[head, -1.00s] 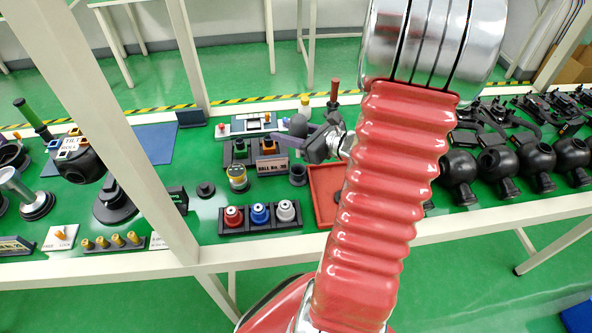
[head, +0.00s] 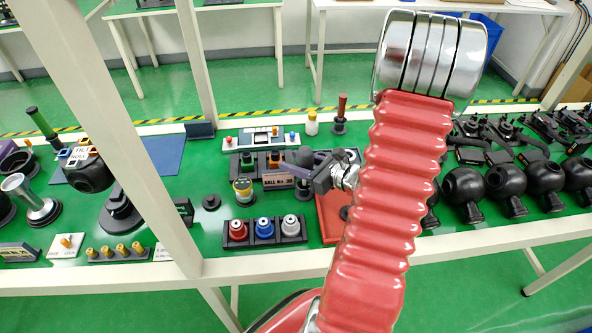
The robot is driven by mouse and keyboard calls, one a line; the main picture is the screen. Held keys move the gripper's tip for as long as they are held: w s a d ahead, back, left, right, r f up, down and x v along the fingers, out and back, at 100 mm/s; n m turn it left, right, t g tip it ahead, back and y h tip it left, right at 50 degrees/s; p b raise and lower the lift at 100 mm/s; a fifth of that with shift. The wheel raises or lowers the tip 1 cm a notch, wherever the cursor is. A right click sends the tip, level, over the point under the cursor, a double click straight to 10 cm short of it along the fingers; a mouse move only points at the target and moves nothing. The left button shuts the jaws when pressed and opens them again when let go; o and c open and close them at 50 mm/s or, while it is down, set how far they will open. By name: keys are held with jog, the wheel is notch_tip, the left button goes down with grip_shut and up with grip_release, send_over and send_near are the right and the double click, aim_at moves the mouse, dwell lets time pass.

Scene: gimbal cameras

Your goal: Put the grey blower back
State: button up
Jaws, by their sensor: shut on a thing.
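The grey blower (head: 303,156) shows as a dark grey rounded bulb at the left end of my gripper. My gripper (head: 319,173) comes in from the right and is shut on it above the bench. The jaws hide part of the blower, and its lower end is hard to make out. A small dark round cup (head: 302,191) stands on the green bench just below the blower. A gap seems to remain between them, but I cannot tell its depth.
A rack with red, blue and white-topped pots (head: 264,231) stands in front. A red tray (head: 330,222) lies to the right, partly behind my arm. A labelled block (head: 278,181) and yellow-black jar (head: 243,189) stand left. A red-handled tool (head: 340,115) stands behind.

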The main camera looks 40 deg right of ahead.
jog(key=shift+f, duration=2)
jog(key=shift+f, duration=0.1)
jog(key=o, duration=0.9)
jog(key=shift+o, duration=0.2)
jog(key=v, duration=1.2)
